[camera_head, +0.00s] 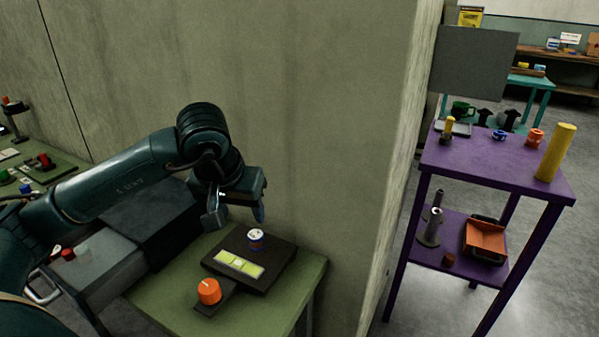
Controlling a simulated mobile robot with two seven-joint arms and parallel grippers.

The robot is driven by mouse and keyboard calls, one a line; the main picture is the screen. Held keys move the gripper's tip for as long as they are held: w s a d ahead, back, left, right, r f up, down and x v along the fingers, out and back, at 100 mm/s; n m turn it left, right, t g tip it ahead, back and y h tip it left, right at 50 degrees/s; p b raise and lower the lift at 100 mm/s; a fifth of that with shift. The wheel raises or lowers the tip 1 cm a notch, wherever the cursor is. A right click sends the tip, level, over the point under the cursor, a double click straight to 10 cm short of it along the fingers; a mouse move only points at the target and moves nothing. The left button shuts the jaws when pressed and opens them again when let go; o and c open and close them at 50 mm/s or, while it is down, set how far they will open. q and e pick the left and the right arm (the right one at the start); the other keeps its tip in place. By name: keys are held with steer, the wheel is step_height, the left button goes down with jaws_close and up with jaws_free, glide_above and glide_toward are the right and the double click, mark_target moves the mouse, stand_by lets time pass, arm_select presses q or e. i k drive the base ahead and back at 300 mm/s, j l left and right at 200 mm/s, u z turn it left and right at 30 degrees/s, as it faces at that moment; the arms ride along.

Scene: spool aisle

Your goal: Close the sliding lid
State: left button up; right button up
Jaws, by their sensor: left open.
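A low dark box (273,277) sits on the green table. Its top shows a yellow-green strip (239,264) with pale marks and a small white-topped round piece (255,237). A dark slab with an orange knob (209,291) sticks out from its front left side; this looks like the sliding lid, though I cannot tell for sure. My left gripper (238,206) is open and empty, above and behind the dark box, apart from the knob. My right gripper is not in view.
A concrete wall (300,120) rises behind. A purple shelf (490,170) with several objects stands at the right, beyond the wall's corner.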

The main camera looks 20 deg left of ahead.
mark_target(69, 253)
steer(key=k, duration=1)
